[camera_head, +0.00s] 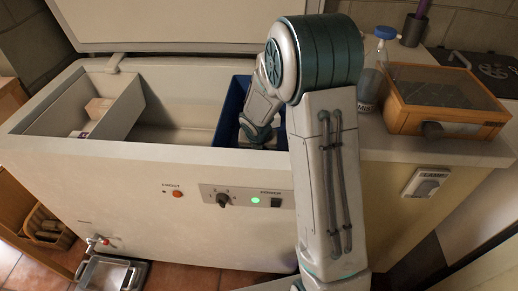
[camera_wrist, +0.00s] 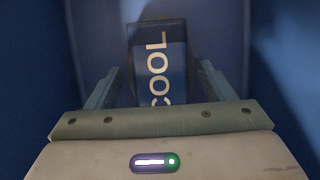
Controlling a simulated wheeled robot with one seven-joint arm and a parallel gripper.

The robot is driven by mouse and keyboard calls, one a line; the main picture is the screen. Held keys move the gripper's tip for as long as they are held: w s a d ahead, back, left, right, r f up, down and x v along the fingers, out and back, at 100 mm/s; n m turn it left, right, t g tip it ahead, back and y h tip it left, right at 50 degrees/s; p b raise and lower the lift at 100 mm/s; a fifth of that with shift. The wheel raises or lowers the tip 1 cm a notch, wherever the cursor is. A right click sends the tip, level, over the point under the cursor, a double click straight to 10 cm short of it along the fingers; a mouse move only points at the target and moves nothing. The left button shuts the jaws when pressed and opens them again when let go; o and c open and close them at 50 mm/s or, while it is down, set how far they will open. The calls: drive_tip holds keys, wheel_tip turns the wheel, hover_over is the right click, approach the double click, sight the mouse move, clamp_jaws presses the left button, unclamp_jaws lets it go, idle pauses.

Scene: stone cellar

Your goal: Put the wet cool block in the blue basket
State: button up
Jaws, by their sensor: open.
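The cool block (camera_wrist: 158,45) is dark blue with white "COOL" lettering. In the wrist view it is inside the blue basket (camera_head: 227,112), against the basket's blue walls. I cannot tell whether its surface is wet. My gripper (camera_wrist: 160,75) is open, with one finger to each side of the block and visible gaps between. In the head view my gripper reaches down into the basket inside the open chest freezer; the block is hidden there by my arm and the basket wall.
The freezer (camera_head: 130,185) has its lid (camera_head: 160,20) raised. A white compartment (camera_head: 110,115) at its left holds small packages. A bottle (camera_head: 374,70) and a wooden box with a clear lid (camera_head: 440,95) stand on the right. A metal tray (camera_head: 110,273) is on the floor.

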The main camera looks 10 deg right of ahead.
drive_tip(key=p+v, duration=0.4)
drive_tip(key=v, duration=0.8)
idle(1.0)
